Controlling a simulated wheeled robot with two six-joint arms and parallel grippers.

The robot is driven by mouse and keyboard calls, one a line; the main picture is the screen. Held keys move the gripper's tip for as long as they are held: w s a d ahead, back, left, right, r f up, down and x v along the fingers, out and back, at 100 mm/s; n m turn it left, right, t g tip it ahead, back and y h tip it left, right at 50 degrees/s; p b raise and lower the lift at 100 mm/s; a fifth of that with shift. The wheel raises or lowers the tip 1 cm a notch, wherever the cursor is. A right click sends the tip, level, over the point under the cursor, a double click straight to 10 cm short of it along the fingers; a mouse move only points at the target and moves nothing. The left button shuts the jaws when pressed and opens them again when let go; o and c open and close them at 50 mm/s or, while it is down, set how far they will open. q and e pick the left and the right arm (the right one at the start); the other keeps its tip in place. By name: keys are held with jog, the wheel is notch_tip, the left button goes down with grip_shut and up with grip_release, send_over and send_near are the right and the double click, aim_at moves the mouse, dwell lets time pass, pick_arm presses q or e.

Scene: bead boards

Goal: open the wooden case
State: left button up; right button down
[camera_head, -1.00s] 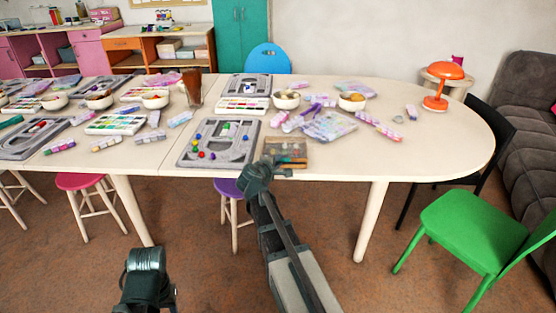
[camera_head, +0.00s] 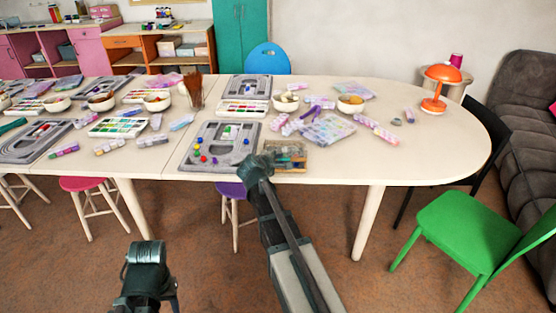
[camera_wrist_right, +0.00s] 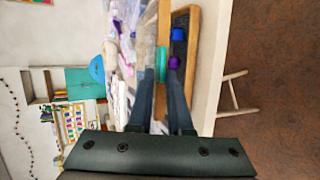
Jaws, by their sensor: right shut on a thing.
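The small wooden case (camera_head: 292,169) lies near the front edge of the table, right of a grey bead board (camera_head: 192,162). Its inside shows small coloured pieces, so its top looks at least partly uncovered. In the right wrist view, its wooden rim (camera_wrist_right: 192,25) borders a dark inside with blue and purple pieces. My right gripper (camera_head: 270,160) is at the case's left front side. Its fingers (camera_wrist_right: 162,85) are closed at the case, with a teal piece showing between them; the exact part held is hard to see. My left arm's end (camera_head: 148,268) hangs low before the table, its jaws unclear.
Colourful packets (camera_head: 328,129) and white bowls (camera_head: 286,102) lie behind the case. Another bead board (camera_head: 248,87) is at the back. The table (camera_head: 435,155) is clear to the right. A purple stool (camera_head: 229,189) stands below the front edge and a green chair (camera_head: 455,222) at right.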

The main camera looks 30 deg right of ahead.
jog(key=shift+w+d+r+g+y+p, duration=0.2)
jog(key=shift+r+p, duration=0.4)
jog(key=shift+p, duration=0.45)
jog(key=shift+w+d+r+g+y+p, duration=0.1)
jog(key=shift+w+r+g+y+p, duration=0.15)
jog(key=shift+r+p, duration=0.55)
jog(key=shift+w+d+r+g+y+p, duration=0.15)
jog(key=shift+r+g+y+p, duration=0.15)
jog(key=shift+p, duration=1)
jog(key=r+p, duration=0.1)
jog(key=w+p, duration=0.1)
jog(key=p, duration=0.1)
jog(key=r+g+p, duration=0.1)
jog(key=shift+w+d+r+n+y, duration=0.15)
jog(key=shift+d+r+n+y, duration=0.1)
jog(key=shift+d+r+n, duration=0.05)
jog(key=shift+w+d+r+g+p, duration=0.15)
jog(key=shift+r+g+p, duration=0.15)
jog(key=shift+p, duration=0.5)
jog(key=shift+y, duration=0.3)
jog(key=shift+w, duration=0.1)
